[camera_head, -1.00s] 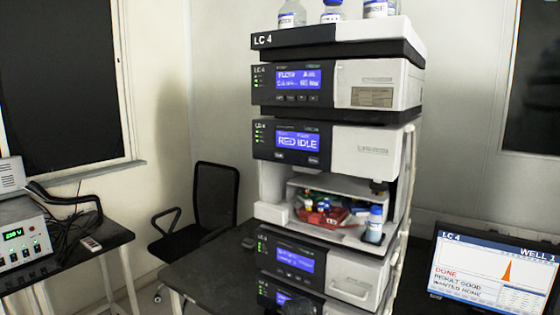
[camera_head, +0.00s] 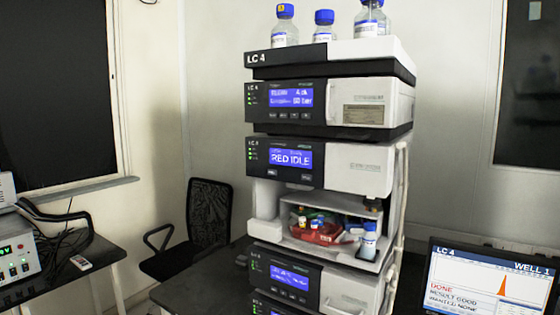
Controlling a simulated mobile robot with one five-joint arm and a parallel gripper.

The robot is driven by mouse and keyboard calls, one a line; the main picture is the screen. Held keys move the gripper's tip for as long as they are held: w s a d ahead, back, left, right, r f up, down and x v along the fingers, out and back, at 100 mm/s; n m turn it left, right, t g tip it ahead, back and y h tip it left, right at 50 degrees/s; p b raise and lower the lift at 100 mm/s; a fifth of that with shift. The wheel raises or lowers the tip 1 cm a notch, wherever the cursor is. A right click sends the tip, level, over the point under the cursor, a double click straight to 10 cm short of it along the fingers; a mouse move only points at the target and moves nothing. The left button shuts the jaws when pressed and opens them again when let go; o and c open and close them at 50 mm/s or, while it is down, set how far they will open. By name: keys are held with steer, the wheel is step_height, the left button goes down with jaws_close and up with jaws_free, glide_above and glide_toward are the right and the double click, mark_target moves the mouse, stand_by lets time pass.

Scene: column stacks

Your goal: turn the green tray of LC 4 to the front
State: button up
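The LC 4 column stack (camera_head: 327,55) stands in the middle of the head view. Its third module (camera_head: 361,170) has a display that reads "RED IDLE". Below that module is an open bay. A red tray (camera_head: 318,236) with several small vials sits at the front of the bay. Small green and yellow bits show behind the red tray, but I cannot make out a green tray. My gripper is not in view.
A monitor (camera_head: 492,285) at right reads "LC 4", "WELL 1", "DONE", "RESULT GOOD", "WANTED NONE". Capped bottles (camera_head: 285,27) stand on top of the stack. A black chair (camera_head: 207,215) is behind left. A side table (camera_head: 85,262) with instruments is at far left.

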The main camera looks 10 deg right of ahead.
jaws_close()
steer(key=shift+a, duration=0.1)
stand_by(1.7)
